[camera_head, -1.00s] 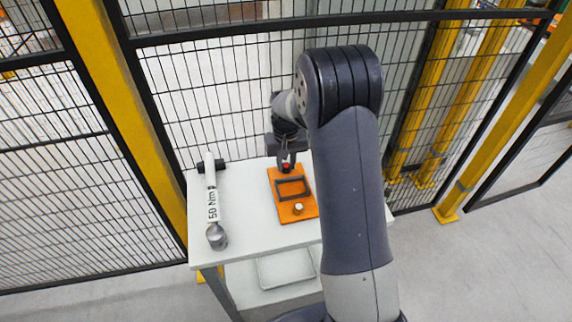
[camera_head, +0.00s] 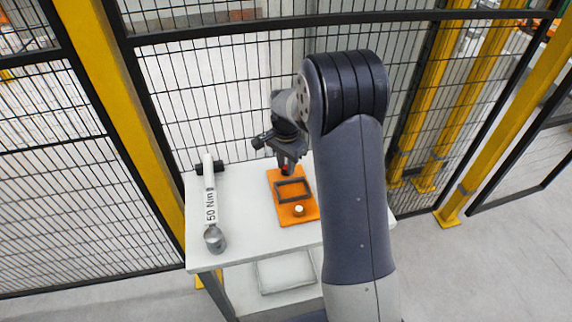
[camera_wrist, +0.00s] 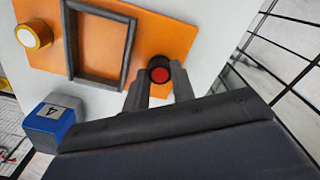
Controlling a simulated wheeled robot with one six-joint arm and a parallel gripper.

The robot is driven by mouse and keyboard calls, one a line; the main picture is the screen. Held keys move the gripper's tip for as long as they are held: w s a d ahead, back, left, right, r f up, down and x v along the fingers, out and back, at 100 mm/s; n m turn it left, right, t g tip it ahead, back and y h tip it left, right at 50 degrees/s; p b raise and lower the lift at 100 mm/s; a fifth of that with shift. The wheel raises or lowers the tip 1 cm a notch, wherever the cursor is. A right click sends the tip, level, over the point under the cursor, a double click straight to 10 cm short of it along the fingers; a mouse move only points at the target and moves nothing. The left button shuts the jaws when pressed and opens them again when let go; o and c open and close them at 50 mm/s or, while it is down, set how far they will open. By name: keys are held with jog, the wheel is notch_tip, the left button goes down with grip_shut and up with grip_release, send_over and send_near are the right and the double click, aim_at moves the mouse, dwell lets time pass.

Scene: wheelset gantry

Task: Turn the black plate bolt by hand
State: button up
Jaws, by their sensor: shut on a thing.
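The orange plate (camera_head: 277,212) lies on the white table, with a dark rectangular frame (camera_head: 279,199) on it. The black bolt with a red top (camera_wrist: 159,73) stands at the plate's far end. My gripper (camera_wrist: 160,80) is shut on this bolt, one finger on each side, in the wrist view. In the head view my gripper (camera_head: 286,168) points down at the plate's far end and mostly hides the bolt. A second bolt, white-topped with a yellow rim (camera_wrist: 33,37), stands at the plate's near end; it also shows in the head view (camera_head: 299,210).
A torque wrench marked 50 Nm (camera_head: 211,205) lies on the table (camera_head: 240,245) left of the plate. A blue and grey block marked 4 (camera_wrist: 48,124) shows beside the plate in the wrist view; my arm hides that side in the head view. Mesh fencing (camera_head: 215,90) stands close behind.

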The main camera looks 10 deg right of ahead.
jog(key=m, duration=0.4)
jog(key=shift+w+r+m, duration=0.15)
jog(key=shift+r+m, duration=0.1)
jog(key=shift+m, duration=0.05)
jog(key=m, duration=0.3)
jog(key=shift+m+b, duration=0.3)
jog(key=m, duration=0.3)
jog(key=shift+m, duration=2.1)
jog(key=o, duration=1)
jog(key=shift+f, duration=0.1)
